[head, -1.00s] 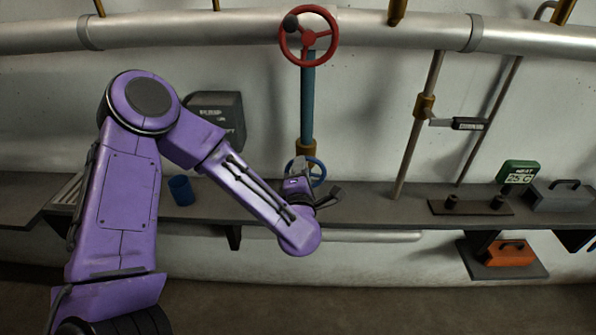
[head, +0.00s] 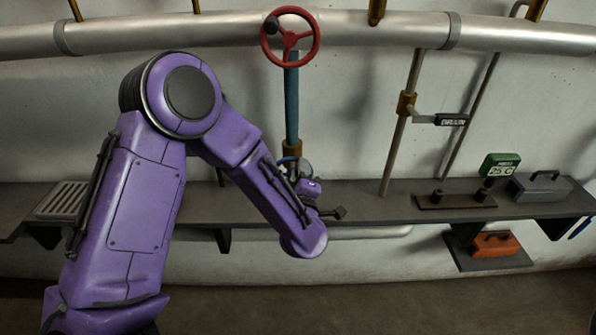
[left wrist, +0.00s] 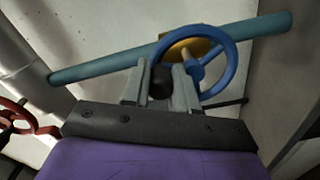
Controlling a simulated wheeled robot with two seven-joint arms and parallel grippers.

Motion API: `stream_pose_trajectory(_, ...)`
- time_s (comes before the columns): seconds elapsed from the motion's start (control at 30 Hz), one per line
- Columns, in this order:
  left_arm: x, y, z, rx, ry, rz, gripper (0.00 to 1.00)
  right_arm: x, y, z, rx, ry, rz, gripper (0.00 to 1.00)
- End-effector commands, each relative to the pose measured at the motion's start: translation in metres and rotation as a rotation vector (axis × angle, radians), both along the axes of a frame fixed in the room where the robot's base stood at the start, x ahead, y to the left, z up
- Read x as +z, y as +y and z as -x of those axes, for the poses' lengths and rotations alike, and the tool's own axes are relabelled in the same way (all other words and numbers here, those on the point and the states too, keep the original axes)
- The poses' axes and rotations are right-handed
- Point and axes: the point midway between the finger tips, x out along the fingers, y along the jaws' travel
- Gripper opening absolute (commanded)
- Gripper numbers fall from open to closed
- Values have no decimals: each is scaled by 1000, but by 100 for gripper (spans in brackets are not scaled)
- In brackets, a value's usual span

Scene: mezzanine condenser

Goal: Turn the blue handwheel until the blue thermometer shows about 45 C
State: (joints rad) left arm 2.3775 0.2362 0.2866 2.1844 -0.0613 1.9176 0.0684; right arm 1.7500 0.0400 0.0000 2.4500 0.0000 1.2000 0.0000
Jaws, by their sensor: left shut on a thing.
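The blue handwheel (head: 284,160) sits low on a blue pipe, below the red wheel, and is mostly hidden by my left arm in the head view. Its blue rim and spokes show clearly in the left wrist view (left wrist: 236,62). My left gripper (left wrist: 160,82) is shut on the wheel's dark knob (left wrist: 160,84), which sits between its two fingers. In the head view the left gripper (head: 300,172) is beside the wheel, its fingers hard to see. A green display (head: 500,166) on the shelf reads about 25 C. I cannot identify a blue thermometer. My right gripper is not in view.
A red handwheel (head: 290,37) is above on the large pipe. The shelf (head: 350,204) holds a dark plate with two pegs (head: 455,200) and a grey case (head: 540,188). An orange case (head: 496,245) sits lower. Part of a blue thing (head: 580,228) shows at the right edge.

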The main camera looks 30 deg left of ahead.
Motion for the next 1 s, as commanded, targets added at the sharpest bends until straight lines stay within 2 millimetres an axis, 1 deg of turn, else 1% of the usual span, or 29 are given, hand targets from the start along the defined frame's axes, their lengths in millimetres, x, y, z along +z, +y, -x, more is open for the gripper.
stream_pose_trajectory(0.2, -2, -2, 0, -3, 22, -29, 0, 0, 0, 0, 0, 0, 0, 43)
stream_pose_trajectory(0.6, -3, -2, 0, -4, 24, -31, 0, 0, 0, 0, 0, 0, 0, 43)
stream_pose_trajectory(0.63, -3, -2, 0, -4, 24, -31, 37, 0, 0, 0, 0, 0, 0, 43)
stream_pose_trajectory(0.67, -3, -2, 0, -3, 23, -31, 47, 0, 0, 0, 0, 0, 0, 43)
stream_pose_trajectory(0.7, -2, -2, 0, -3, 23, -31, 53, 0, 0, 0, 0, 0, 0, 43)
stream_pose_trajectory(1.0, -2, -3, 2, -2, 22, -31, 53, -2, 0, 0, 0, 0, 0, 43)
